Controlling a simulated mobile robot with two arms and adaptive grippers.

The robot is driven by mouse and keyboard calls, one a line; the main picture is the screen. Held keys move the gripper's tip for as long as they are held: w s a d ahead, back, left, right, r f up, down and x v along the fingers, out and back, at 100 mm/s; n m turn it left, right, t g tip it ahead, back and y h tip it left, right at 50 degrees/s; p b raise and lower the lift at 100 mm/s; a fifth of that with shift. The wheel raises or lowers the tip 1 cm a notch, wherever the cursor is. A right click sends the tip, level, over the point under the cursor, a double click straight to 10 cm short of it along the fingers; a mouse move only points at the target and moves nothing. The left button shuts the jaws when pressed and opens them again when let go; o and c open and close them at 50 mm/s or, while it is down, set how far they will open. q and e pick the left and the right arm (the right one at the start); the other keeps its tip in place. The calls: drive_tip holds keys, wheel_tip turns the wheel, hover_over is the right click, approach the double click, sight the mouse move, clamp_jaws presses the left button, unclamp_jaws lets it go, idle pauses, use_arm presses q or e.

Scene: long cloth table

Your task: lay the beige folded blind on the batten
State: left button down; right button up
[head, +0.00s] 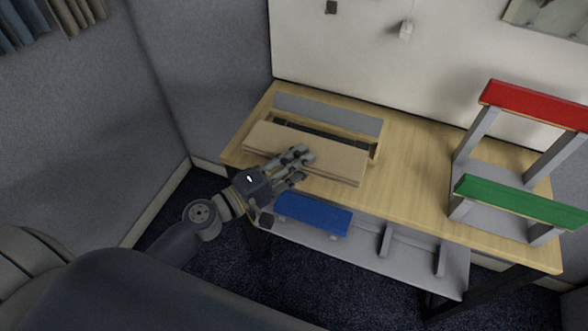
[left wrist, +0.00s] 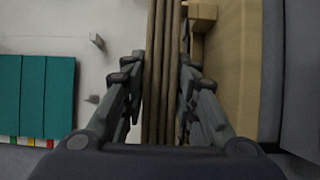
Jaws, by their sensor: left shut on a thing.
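The beige folded blind (head: 330,160) is a long flat stack near the left end of the table, in front of a grey bar (head: 325,112). My left gripper (head: 300,164) is at its front long edge. In the left wrist view, my left gripper (left wrist: 160,95) is shut on the blind (left wrist: 161,60), whose folded layers run between the fingers. Whether the blind touches anything beneath it cannot be told. Red (head: 530,104), green (head: 520,202) and blue (head: 314,214) bars are in view; which is the batten is unclear. My right gripper is not in view.
The wooden table (head: 415,165) has clear top between the blind and the grey stand (head: 467,142) with the red and green bars. The blue bar is on a grey lower shelf (head: 365,254). A pale wall board (head: 360,50) stands behind. Grey partitions (head: 205,70) close the left side.

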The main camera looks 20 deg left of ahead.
sight(311, 138)
use_arm(q)
drive_tip(key=w, duration=0.3)
drive_tip(key=shift+w+d+r, duration=0.1)
drive_tip(key=shift+w, duration=2.5)
drive_tip(key=shift+b, duration=0.3)
drive_tip(key=shift+f+b, duration=0.7)
drive_tip(key=shift+f, duration=0.05)
drive_tip(key=shift+f+b, duration=0.2)
drive_tip(key=shift+b, duration=0.1)
drive_tip(key=shift+s+f, duration=0.1)
drive_tip(key=shift+f, duration=0.1)
drive_tip(key=shift+f+b, duration=0.35)
drive_tip(key=shift+b, duration=0.25)
